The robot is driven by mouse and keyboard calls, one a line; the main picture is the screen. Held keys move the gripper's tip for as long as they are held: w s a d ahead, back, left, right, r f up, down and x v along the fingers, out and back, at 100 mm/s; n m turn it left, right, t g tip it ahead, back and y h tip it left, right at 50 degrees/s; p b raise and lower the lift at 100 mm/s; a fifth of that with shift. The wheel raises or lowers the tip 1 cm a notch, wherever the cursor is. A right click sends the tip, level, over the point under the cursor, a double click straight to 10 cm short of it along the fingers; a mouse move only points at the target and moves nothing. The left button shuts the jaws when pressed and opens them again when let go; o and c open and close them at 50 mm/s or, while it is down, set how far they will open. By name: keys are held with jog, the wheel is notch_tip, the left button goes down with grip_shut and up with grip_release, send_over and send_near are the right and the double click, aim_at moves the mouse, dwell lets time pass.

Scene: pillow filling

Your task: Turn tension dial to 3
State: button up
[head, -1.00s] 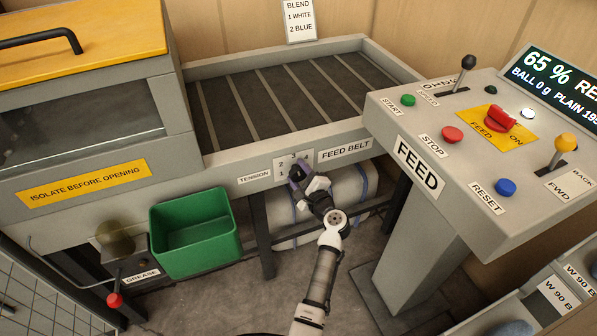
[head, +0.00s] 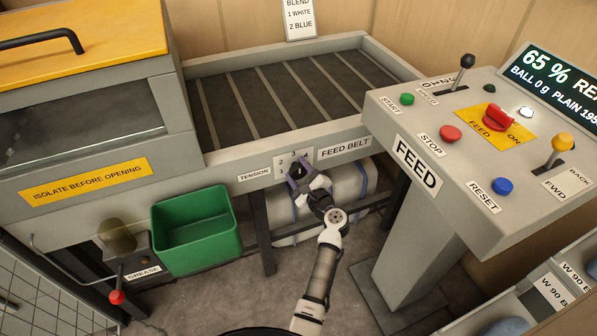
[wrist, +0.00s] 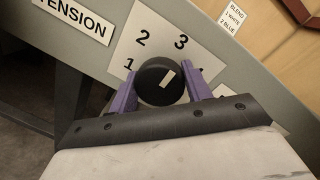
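The tension dial (wrist: 160,82) is a round black knob with a white pointer line. It sits on a white plate marked 1, 2 and 3 (wrist: 133,38) on the front of the feed belt frame. In the wrist view its pointer slants up and right, roughly toward the 3. My gripper (wrist: 163,68) is open, with a purple finger on each side of the knob, close to its edges; firm contact cannot be made out. In the head view my gripper (head: 300,180) is just below and in front of the dial (head: 297,173), and the knob shows between the fingers.
A green bin (head: 197,232) stands left of my arm. The grey FEED console (head: 420,200) stands close on the right, with buttons and levers. The slatted feed belt (head: 270,98) lies above the dial. A pale wrapped roll (head: 345,190) lies under the frame.

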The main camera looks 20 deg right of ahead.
jog(key=o, duration=0.4)
jog(key=shift+s+d+b, duration=0.35)
jog(key=shift+s+b, duration=0.15)
jog(key=shift+s, duration=1.8)
jog(key=shift+s+d+b, duration=0.3)
jog(key=shift+s+b, duration=0.15)
jog(key=shift+s, duration=1.8)
jog(key=shift+s+d+b, duration=0.35)
jog(key=shift+s+b, duration=0.15)
jog(key=shift+s, duration=1.8)
